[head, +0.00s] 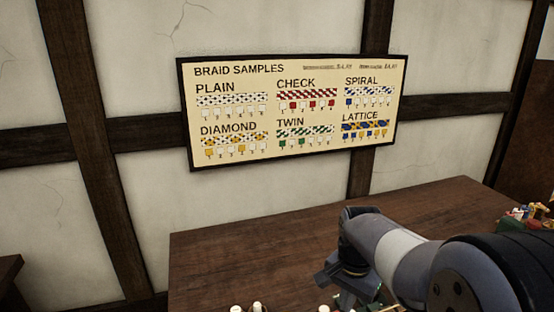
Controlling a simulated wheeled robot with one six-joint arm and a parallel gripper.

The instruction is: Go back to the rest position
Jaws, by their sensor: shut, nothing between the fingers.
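My arm reaches in from the lower right of the head view and bends down at the wrist over the dark wooden table. My gripper (346,297) hangs at the bottom edge of the view, low over the front part of the table. It is shut with nothing held. Its fingertips are small and partly cut off by the picture edge.
The wooden table (250,255) is mostly bare behind my gripper. Small white-topped pieces (257,306) stand at the bottom edge. Colourful small items (530,213) lie at the far right. A braid samples board (290,112) hangs on the timbered wall behind.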

